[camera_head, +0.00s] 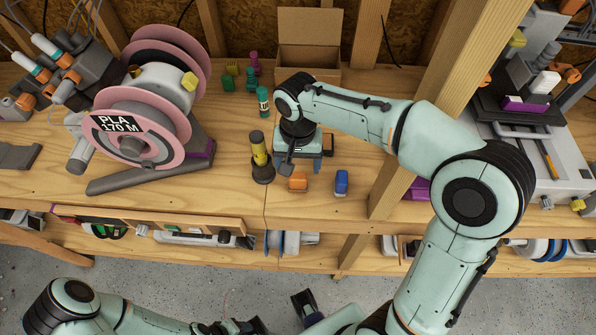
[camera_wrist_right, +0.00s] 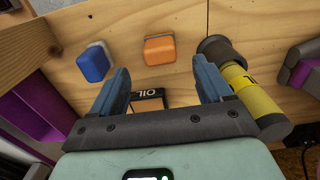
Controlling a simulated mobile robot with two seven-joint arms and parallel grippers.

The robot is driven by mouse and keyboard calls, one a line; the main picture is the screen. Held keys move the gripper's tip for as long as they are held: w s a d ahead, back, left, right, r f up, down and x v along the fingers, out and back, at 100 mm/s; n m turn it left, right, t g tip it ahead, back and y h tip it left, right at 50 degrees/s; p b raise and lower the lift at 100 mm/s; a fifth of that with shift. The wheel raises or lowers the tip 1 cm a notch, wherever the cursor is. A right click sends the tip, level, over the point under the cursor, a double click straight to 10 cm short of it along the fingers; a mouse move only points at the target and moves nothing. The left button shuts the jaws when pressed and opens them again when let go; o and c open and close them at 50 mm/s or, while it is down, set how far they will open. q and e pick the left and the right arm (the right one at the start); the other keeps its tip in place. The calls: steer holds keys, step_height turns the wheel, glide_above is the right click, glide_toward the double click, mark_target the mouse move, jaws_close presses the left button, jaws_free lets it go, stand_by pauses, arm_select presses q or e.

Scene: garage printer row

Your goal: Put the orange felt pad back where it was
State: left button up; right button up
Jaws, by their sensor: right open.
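The orange felt pad (camera_head: 298,182) lies on the wooden bench top, just in front of my right gripper. It also shows in the right wrist view (camera_wrist_right: 159,50) as a small orange block with a greyish edge, ahead of the fingertips and apart from them. My right gripper (camera_wrist_right: 163,78) is open, pointing down at the bench, with its blue fingers wide apart. It also shows in the head view (camera_head: 302,165). A dark piece marked "OIL" (camera_wrist_right: 148,98) shows between the fingers, partly hidden. My left gripper (camera_head: 258,325) is at the bottom edge, partly cut off; its opening is unclear.
A blue block (camera_head: 341,182) lies right of the pad. A yellow and black cylinder (camera_head: 260,155) stands close on the left. A pink spool (camera_head: 140,118) is farther left. A cardboard box (camera_head: 308,60) and small bottles stand behind. A wooden post (camera_head: 390,185) rises on the right.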

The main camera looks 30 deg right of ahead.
mark_target(298, 176)
step_height(298, 176, up, 4)
steer(key=shift+r, duration=0.1)
stand_by(0.6)
